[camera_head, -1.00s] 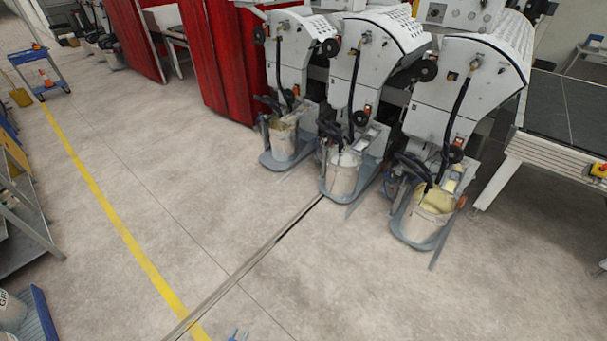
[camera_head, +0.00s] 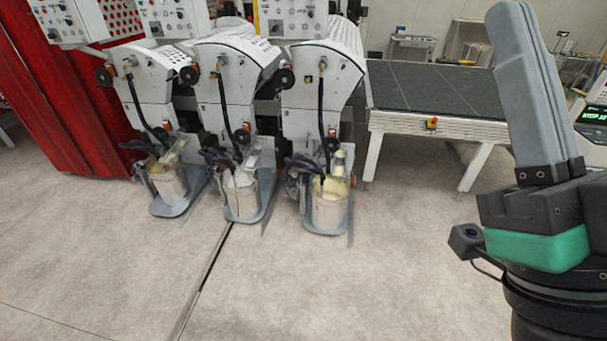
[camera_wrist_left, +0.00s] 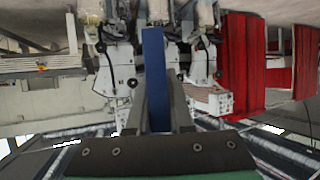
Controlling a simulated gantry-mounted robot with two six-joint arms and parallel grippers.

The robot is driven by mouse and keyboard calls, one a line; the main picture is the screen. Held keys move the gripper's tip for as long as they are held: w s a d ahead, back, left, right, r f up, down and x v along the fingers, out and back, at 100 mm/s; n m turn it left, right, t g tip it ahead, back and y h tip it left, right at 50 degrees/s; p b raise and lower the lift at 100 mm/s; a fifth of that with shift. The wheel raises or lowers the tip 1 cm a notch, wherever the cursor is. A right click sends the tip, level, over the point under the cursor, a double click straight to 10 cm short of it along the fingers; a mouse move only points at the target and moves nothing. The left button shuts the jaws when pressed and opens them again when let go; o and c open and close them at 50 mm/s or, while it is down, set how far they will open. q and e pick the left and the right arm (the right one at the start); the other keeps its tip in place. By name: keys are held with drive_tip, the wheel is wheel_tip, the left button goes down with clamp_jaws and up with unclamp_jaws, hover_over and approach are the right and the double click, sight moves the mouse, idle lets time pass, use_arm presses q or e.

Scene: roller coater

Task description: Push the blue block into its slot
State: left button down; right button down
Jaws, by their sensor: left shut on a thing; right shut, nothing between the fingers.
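The blue block (camera_wrist_left: 154,62) is long and upright in the left wrist view, which is upside down. My left gripper (camera_wrist_left: 156,92) is shut on it, with one dark finger on each side. My left gripper does not show in the head view. My right gripper (camera_head: 512,22) stands at the right of the head view, with its grey fingers pointing up, shut and empty. I cannot make out the block's slot in either view.
Three white coater machines (camera_head: 318,85) stand ahead, with buckets (camera_head: 329,205) at their feet. A dark conveyor table (camera_head: 435,88) is at the back right, and a red curtain (camera_head: 75,100) at the left. The concrete floor in front is clear.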

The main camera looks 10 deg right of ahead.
use_arm(q)
wheel_tip(320, 180, up, 7)
drive_tip(key=p, duration=0.6)
drive_tip(key=shift+f, duration=0.15)
